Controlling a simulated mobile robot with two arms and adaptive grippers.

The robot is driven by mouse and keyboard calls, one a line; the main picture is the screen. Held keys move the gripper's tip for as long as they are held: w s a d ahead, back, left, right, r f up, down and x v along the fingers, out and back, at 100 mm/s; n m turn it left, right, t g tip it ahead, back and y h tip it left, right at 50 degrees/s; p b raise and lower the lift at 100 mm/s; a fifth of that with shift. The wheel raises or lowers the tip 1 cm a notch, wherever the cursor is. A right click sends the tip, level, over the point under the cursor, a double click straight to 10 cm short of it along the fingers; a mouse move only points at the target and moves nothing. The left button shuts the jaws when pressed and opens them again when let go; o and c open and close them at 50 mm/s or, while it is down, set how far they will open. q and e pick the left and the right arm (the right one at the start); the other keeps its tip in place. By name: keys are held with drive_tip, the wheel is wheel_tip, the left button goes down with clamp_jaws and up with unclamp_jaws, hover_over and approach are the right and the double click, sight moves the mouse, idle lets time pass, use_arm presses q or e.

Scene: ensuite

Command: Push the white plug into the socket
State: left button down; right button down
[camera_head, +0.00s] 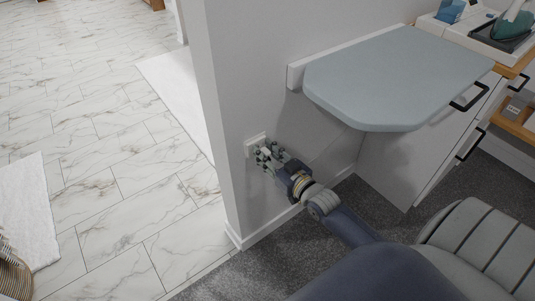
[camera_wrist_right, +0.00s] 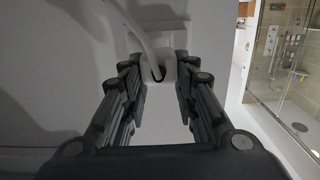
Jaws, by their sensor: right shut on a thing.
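The socket (camera_head: 250,145) is a white plate low on the wall near its left corner. It also shows in the right wrist view (camera_wrist_right: 174,25), just beyond the fingertips. My right gripper (camera_head: 267,157) is at the socket, its fingers pointing at the wall. In the right wrist view its two fingers (camera_wrist_right: 158,75) are closed on the sides of the white plug (camera_wrist_right: 160,65), whose white cord (camera_wrist_right: 127,22) runs up and left. The fingers hide the plug in the head view. I cannot tell whether the plug touches the socket. My left gripper is not in view.
A grey-blue fold-down top (camera_head: 400,75) juts from the wall above and right of my right arm. A white cabinet (camera_head: 415,165) with black handles stands under it. The wall corner (camera_head: 220,120) is close on the left, with open marble floor (camera_head: 130,190) beyond.

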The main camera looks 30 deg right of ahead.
drive_tip(key=shift+w, duration=0.35)
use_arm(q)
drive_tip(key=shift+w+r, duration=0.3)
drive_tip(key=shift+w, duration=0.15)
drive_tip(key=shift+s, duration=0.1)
use_arm(e)
drive_tip(key=shift+w+r, duration=0.1)
drive_tip(key=shift+w, duration=0.05)
drive_tip(key=shift+w, duration=0.2)
drive_tip(key=c, duration=1.2)
unclamp_jaws()
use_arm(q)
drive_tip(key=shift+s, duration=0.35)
use_arm(e)
drive_tip(key=shift+w, duration=0.1)
